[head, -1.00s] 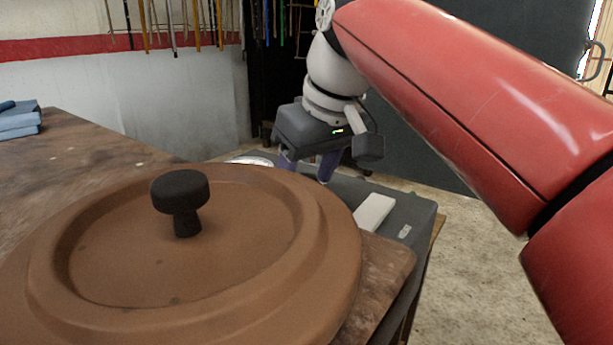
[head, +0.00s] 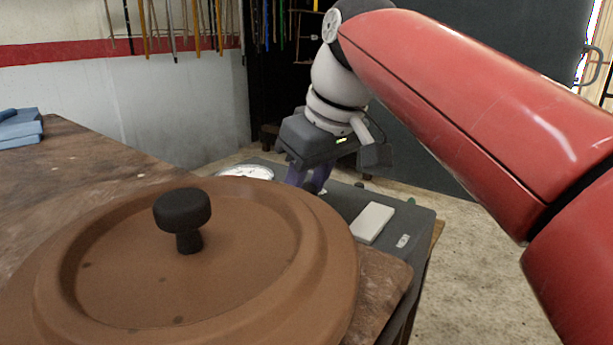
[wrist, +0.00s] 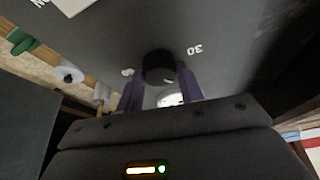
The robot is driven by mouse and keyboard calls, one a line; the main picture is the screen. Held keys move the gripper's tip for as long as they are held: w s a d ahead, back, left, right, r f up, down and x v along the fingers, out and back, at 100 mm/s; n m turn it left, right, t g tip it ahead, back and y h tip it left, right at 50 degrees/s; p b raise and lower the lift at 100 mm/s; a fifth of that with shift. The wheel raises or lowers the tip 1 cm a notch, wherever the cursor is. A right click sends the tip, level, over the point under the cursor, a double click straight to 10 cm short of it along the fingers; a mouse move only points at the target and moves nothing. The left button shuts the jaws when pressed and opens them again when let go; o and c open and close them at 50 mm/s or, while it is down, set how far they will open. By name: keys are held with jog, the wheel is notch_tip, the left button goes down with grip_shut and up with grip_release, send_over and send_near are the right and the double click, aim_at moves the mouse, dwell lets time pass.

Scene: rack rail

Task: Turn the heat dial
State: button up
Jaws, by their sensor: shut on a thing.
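The heat dial (wrist: 158,66) is a round black knob on a dark grey panel (wrist: 120,38), with the white numbers 30 and 60 beside it in the wrist view. My gripper (wrist: 159,78) has its two purple fingers on either side of the dial, shut on it. In the head view my gripper (head: 307,178) points down at the grey unit (head: 345,200) behind the brown lid, and the dial is hidden there.
A large brown round lid (head: 120,262) with a black knob (head: 183,212) fills the near left. A white block (head: 372,222) and a white round disc (head: 245,172) lie on the grey unit. Blue folded cloths (head: 18,128) lie on the wooden table (head: 75,165).

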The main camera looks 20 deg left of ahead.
jog(key=n+p, duration=0.1)
jog(key=n, duration=0.1)
jog(key=n+g+p, duration=0.1)
jog(key=n, duration=0.1)
jog(key=n+g+p, duration=0.1)
jog(key=n+p, duration=0.1)
jog(key=shift+w+r+y, duration=0.2)
jog(key=shift+r+y, duration=0.05)
jog(key=shift+y, duration=0.05)
jog(key=shift+w+f+n+g+p, duration=0.1)
jog(key=shift+n+g+p, duration=0.4)
jog(key=shift+n+p, duration=0.5)
jog(key=shift+f+n+g+p, duration=0.1)
jog(key=shift+n+g+p, duration=0.45)
jog(key=shift+n, duration=0.75)
jog(key=shift+h, duration=0.4)
jog(key=o, duration=1)
jog(key=p+v, duration=0.2)
jog(key=v, duration=0.5)
jog(key=shift+r, duration=0.35)
jog(key=shift+d, duration=0.1)
